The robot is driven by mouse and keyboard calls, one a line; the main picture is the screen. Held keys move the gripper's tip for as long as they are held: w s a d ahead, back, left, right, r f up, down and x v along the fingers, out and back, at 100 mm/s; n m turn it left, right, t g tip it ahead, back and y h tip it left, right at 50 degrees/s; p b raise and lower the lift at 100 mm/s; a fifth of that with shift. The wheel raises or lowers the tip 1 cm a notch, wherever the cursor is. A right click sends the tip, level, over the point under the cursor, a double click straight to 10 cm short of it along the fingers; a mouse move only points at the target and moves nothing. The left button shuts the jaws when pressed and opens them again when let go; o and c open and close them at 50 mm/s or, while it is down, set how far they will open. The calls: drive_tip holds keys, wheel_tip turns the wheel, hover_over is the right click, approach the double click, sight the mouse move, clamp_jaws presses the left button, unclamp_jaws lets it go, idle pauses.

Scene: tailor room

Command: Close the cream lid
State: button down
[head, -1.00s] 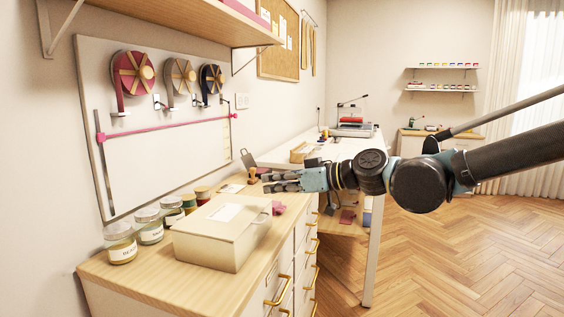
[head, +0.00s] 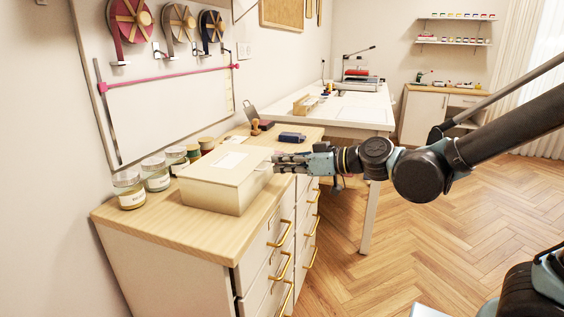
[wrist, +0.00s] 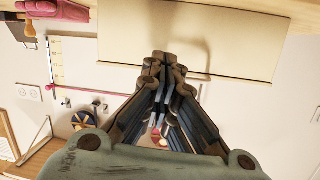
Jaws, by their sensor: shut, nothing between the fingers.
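The cream box (head: 210,197) stands on the wooden top of the drawer cabinet. Its cream lid (head: 226,164) lies over the top and looks flat, with a pale label on it; I cannot tell whether it is fully seated. My gripper (head: 277,161) is shut and empty at the box's right side, near the lid's edge and a small catch or handle there. Whether the fingertips touch the box is unclear. In the wrist view my shut gripper (wrist: 163,60) points at the box's plain cream face (wrist: 225,40), with its shadow on it.
Several labelled jars (head: 129,191) stand left of the box by the wall. A stamp (head: 256,127) and a dark blue block (head: 292,137) lie behind it. The cabinet top (head: 150,228) is clear in front. A white table (head: 350,112) stands beyond.

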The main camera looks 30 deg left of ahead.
idle(0.3)
drive_tip(key=d+f, duration=0.6)
drive_tip(key=f, duration=0.1)
drive_tip(key=shift+w+d+f, duration=0.2)
drive_tip(key=shift+w+d, duration=0.15)
drive_tip(key=shift+d, duration=0.05)
drive_tip(key=w+d+f+m+t+h, duration=0.35)
drive_tip(key=w+d, duration=0.55)
drive_tip(key=d, duration=0.3)
drive_tip(key=w+d+f+m+t+h, duration=0.2)
drive_tip(key=w+d+f+m+h, duration=0.15)
drive_tip(key=w+d, duration=0.75)
drive_tip(key=s+d+f+m+h, duration=0.1)
drive_tip(key=s+d+m+h, duration=0.1)
drive_tip(key=d, duration=0.7)
drive_tip(key=s+d+f+m+h, duration=0.1)
drive_tip(key=d+m, duration=0.4)
drive_tip(key=d, duration=0.5)
drive_tip(key=s+d+f+m+g+h, duration=0.1)
drive_tip(key=s+d+m+h, duration=0.3)
drive_tip(key=d, duration=0.6)
drive_tip(key=shift+f+h, duration=0.45)
drive_tip(key=shift+h, duration=0.15)
